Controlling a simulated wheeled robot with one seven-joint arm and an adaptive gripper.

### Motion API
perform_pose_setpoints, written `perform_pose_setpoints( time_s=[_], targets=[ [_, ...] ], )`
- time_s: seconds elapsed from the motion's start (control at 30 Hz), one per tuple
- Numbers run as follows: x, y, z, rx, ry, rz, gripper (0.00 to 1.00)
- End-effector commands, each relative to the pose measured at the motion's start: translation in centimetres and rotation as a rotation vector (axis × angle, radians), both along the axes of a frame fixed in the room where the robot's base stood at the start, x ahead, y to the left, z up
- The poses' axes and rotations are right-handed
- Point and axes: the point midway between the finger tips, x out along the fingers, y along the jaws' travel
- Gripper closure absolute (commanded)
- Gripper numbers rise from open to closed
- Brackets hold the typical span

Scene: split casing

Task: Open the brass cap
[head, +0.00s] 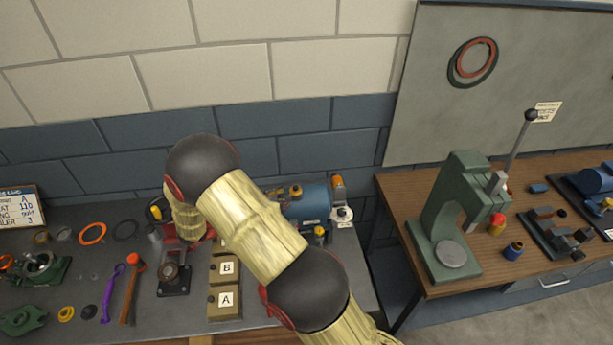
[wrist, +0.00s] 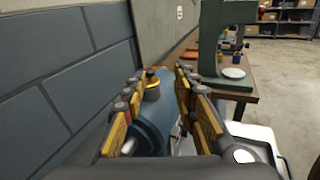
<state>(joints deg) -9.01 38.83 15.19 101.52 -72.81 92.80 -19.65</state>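The brass cap (wrist: 152,92) sits on top of a blue cylindrical tank (wrist: 150,118) in the wrist view. It also shows as a small yellow knob (head: 296,190) on the blue tank (head: 312,203) in the head view. My gripper (wrist: 157,86) is open. Its yellow fingers show on either side of the cap in the wrist view, with the cap farther ahead between them. I see no contact.
Boxes marked B (head: 226,268) and A (head: 225,300) stand in front of the tank. Tools and rings lie at the bench's left. A wall rises close behind. A green press (head: 445,215) stands on the wooden bench to the right.

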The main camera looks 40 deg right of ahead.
Motion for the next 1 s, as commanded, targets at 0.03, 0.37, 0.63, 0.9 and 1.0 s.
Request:
perform_pose_setpoints(
  time_s=[0.03, 0.37, 0.63, 0.9, 1.0],
  targets=[
    [0.6, 0.1, -0.4, -0.023, 0.028, 0.02, 0.71],
    [1.6, -0.8, -1.3, -0.072, 0.075, 0.06, 0.71],
    [1.1, -5.6, -1.2, -0.07, 0.073, 0.057, 0.71],
    [0.8, -10.0, -1.3, -0.07, 0.074, 0.059, 0.71],
    [0.7, -11.0, -1.3, -0.07, 0.073, 0.059, 0.71]
  ],
)
